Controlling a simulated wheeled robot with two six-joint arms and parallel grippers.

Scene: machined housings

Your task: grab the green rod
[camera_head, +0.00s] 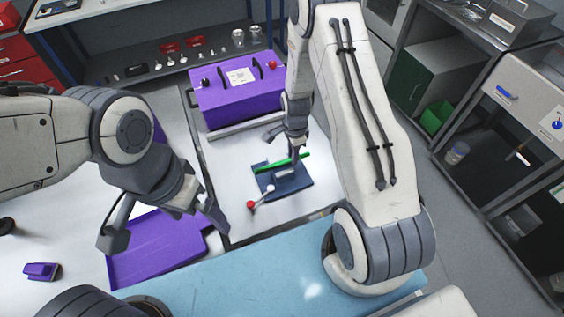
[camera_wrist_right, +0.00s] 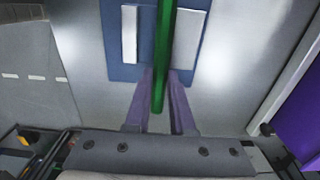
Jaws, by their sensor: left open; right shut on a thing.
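The green rod (camera_head: 277,165) is above the dark blue fixture plate (camera_head: 290,188) on the white table. My right gripper (camera_head: 294,158) is at the rod's right part in the head view. In the right wrist view the rod (camera_wrist_right: 163,45) runs between the two fingers (camera_wrist_right: 160,92), which are shut on it. Its near end sticks out past them. Behind it the blue plate (camera_wrist_right: 150,73) carries two light grey blocks. I cannot tell whether the rod still touches the plate. My left gripper (camera_head: 165,230) is open and empty over the purple tray.
A purple box (camera_head: 240,100) with black handles stands behind the plate. A small rod with a red end (camera_head: 251,204) and a white end lies in front of it. The purple tray (camera_head: 150,262) lies at left, with a small purple part (camera_head: 41,271) beside it.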

